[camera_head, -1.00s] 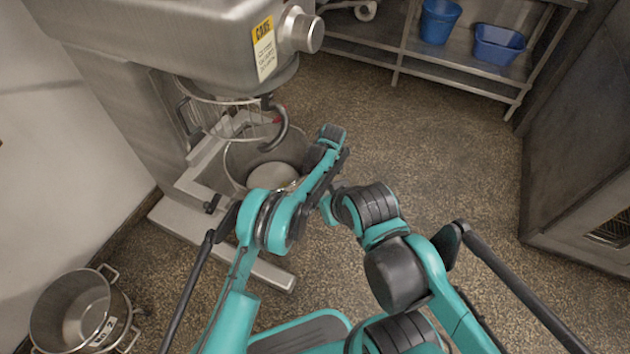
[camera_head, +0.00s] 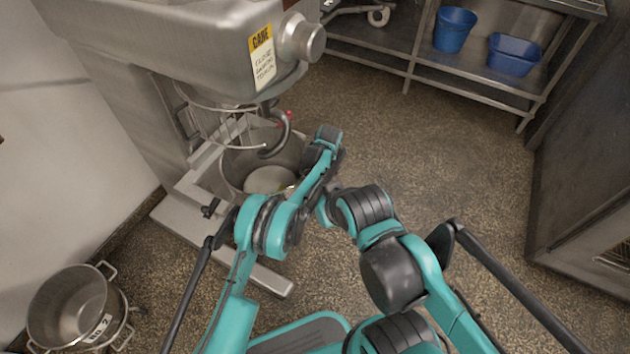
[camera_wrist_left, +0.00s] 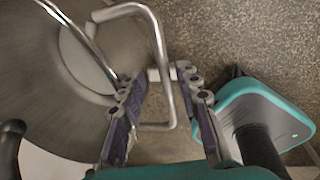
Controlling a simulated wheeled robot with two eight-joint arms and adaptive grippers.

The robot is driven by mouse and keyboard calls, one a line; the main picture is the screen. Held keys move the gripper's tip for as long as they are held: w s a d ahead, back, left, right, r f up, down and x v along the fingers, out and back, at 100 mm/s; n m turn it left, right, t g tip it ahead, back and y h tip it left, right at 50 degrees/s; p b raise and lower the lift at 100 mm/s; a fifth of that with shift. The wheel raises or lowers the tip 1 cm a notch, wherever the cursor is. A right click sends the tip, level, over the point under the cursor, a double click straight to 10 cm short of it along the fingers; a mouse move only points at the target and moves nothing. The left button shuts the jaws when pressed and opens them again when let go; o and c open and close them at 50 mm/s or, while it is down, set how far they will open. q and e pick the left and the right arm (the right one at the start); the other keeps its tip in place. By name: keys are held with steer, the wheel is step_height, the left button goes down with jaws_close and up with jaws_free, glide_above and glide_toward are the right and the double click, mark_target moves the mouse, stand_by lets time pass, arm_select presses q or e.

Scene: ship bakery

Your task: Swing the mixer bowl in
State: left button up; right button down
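The steel mixer bowl (camera_head: 232,172) is in the head view below the mixer head (camera_head: 170,45), in front of the column at its cradle arms. The dough hook (camera_head: 285,135) hangs over it, and a pale round mass (camera_head: 270,180) lies inside. In the left wrist view the bowl (camera_wrist_left: 40,70) fills the left side, with a bent metal rod handle (camera_wrist_left: 158,50) beside it. My left gripper (camera_wrist_left: 162,80) is open, its fingers apart with part of the handle between them; firm contact cannot be told. My left arm hides its fingers in the head view. My right gripper's fingers are hidden too.
A second steel bowl (camera_head: 65,300) stands on the floor at lower left. A metal rack (camera_head: 410,60) with blue bins (camera_head: 455,28) is at the back. A steel cabinet (camera_head: 590,170) stands at right. The mixer's base leg (camera_head: 265,278) reaches forward. Floor between mixer and cabinet is clear.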

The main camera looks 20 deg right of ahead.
arm_select(q)
steer(key=shift+s+r, duration=0.1)
step_height(320, 180, up, 12)
steer(key=s+d, duration=0.1)
steer(key=shift+s+d, duration=0.2)
steer(key=shift+s, duration=0.15)
steer(key=shift+f, duration=0.25)
